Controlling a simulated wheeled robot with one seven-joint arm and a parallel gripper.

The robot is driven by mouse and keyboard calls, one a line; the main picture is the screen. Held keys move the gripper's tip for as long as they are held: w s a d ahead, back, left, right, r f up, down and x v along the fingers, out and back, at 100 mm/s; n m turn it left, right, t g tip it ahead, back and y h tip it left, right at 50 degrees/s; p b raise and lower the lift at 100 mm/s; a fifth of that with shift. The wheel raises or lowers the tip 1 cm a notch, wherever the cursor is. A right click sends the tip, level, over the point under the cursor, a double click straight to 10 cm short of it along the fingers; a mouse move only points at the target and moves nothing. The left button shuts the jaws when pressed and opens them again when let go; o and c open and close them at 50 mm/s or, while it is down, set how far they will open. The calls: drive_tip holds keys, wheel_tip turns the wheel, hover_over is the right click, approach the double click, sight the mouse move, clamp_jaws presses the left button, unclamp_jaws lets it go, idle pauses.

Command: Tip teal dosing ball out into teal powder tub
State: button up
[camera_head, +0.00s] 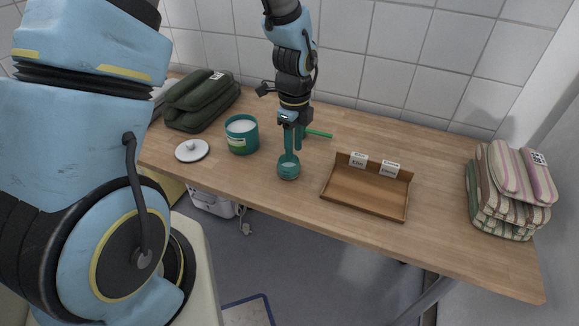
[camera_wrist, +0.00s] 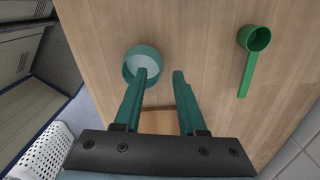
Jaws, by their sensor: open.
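The teal dosing ball (camera_head: 289,172) stands on the table near its front edge, opening upward. In the wrist view the ball (camera_wrist: 142,57) shows a pale inside. My gripper (camera_head: 293,150) points down with its teal fingers apart and empty. In the wrist view the gripper (camera_wrist: 160,73) has its left finger overlapping the ball's near rim, and its right finger is clear of the ball to the right. I cannot tell whether the left finger touches the ball. The teal powder tub (camera_head: 238,144) stands open to the left of the ball, with white powder inside.
A white round lid (camera_head: 192,150) lies left of the tub. A green scoop (camera_head: 319,133) lies behind my gripper; it also shows in the wrist view (camera_wrist: 247,70). A brown tray (camera_head: 365,202) with two labelled blocks is at right. Folded cloths (camera_head: 510,190) are far right, dark ones (camera_head: 202,100) back left.

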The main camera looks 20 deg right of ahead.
drive_tip(key=shift+w+a+f+p, duration=0.15)
drive_tip(key=shift+f+p, duration=0.15)
drive_tip(key=shift+f, duration=1.55)
drive_tip(key=shift+c, duration=0.2)
clamp_jaws()
